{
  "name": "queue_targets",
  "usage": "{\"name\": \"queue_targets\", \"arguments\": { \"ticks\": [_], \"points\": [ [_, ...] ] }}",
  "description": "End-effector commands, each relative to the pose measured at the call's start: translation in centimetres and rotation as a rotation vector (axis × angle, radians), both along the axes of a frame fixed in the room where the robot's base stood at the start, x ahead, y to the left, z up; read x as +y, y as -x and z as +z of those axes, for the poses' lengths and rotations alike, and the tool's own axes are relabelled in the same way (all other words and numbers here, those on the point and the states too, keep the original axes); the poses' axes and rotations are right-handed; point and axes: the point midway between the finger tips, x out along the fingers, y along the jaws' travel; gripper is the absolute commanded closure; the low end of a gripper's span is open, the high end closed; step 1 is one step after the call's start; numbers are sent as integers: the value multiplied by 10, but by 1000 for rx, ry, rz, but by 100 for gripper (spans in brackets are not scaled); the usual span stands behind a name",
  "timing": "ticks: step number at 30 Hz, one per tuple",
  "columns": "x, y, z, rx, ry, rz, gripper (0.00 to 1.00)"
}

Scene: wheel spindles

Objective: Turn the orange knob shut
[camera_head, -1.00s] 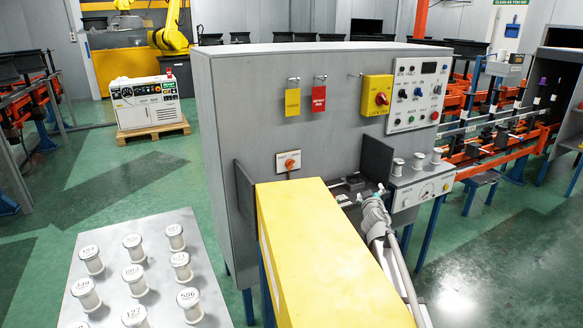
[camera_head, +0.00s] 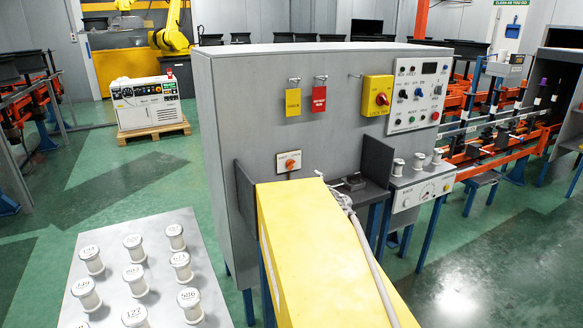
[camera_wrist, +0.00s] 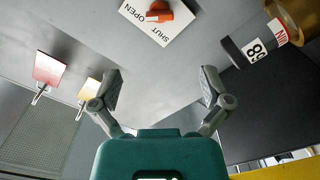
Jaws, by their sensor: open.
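The orange knob (camera_head: 288,161) sits on a small white plate low on the front of the grey cabinet, above the yellow cover. In the wrist view the knob (camera_wrist: 159,11) is at the top edge, partly cut off. Its white plate (camera_wrist: 168,30) carries the words OPEN and SHUT, seen upside down. I cannot tell which word the knob points at. My gripper (camera_wrist: 162,76) is open and empty, its two fingers spread wide below the plate in the picture, apart from the knob. In the head view my gripper cannot be made out.
The yellow cover (camera_head: 310,250) stands below the knob, with a dark upright plate (camera_head: 245,200) at its left. A red tag (camera_head: 319,98) and a yellow tag (camera_head: 293,102) hang above. A brass cylinder (camera_wrist: 297,18) shows near the knob. A red switch (camera_head: 382,99) is farther right.

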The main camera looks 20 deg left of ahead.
Motion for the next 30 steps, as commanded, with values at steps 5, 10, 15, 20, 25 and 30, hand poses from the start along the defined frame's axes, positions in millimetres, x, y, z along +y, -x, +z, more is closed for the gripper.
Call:
{"name": "queue_targets", "arguments": {
  "ticks": [5,10,15,20,25,30],
  "points": [
    [3,-4,0,0,0,-1,3],
    [13,-14,0,0,-1,-2,3],
    [30,-29,0,0,0,-1,3],
    [49,-45,0,0,0,-1,3],
    [69,-62,0,0,0,-3,3],
    [86,-77,0,0,-1,-2,3]
  ]
}}
